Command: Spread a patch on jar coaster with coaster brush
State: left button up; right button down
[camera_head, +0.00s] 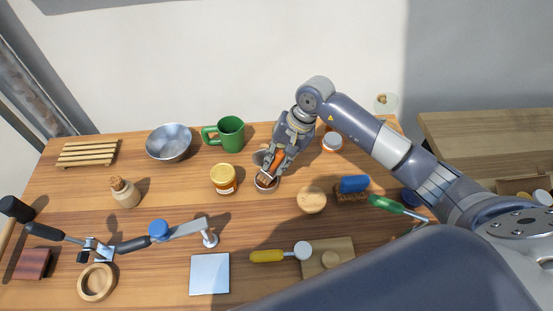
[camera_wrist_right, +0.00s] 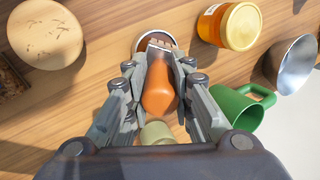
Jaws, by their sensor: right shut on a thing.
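My right gripper (camera_head: 274,167) is shut on the orange handle of the coaster brush (camera_head: 278,157), which also shows in the right wrist view (camera_wrist_right: 158,88). The brush points down, with its bristles at a small round brown dish (camera_head: 267,187); in the wrist view the dish's pale rim (camera_wrist_right: 141,40) shows around the brush head. I cannot tell whether the bristles touch what is inside. A round pale wooden disc, which looks like the jar coaster (camera_head: 312,200), lies apart to the right; small brown marks show on it in the wrist view (camera_wrist_right: 45,33). My left gripper is not in view.
A honey jar (camera_head: 224,180) stands just left of the dish, with a green mug (camera_head: 230,134) and metal bowl (camera_head: 169,143) behind. A blue-backed brush (camera_head: 353,186) lies right of the disc. A yellow-handled tool (camera_head: 268,256) lies in front. Bare table separates dish and disc.

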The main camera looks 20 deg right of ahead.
jog(key=shift+s+f, duration=0.15)
jog(key=shift+f, duration=0.05)
dwell(0.3)
jog(key=shift+r+p, duration=0.4)
jog(key=shift+r, duration=0.55)
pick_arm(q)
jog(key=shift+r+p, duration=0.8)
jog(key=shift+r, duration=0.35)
pick_arm(e)
jog(key=shift+r, duration=2.65)
jog(key=shift+s+r, duration=0.15)
jog(key=shift+r, duration=0.1)
pick_arm(q)
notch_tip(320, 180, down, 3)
jog(key=b, duration=0.3)
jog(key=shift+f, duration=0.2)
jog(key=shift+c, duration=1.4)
pick_arm(e)
jog(key=s+r+n+g, duration=0.1)
jog(key=s+r+n, duration=0.1)
jog(key=s, duration=0.4)
jog(key=s+d+r+n+g, duration=0.1)
jog(key=s+r+n, duration=0.2)
jog(key=s, duration=0.3)
jog(key=shift+s+r+n, duration=0.15)
jog(key=shift+r+n, duration=0.05)
jog(key=shift+n, duration=0.4)
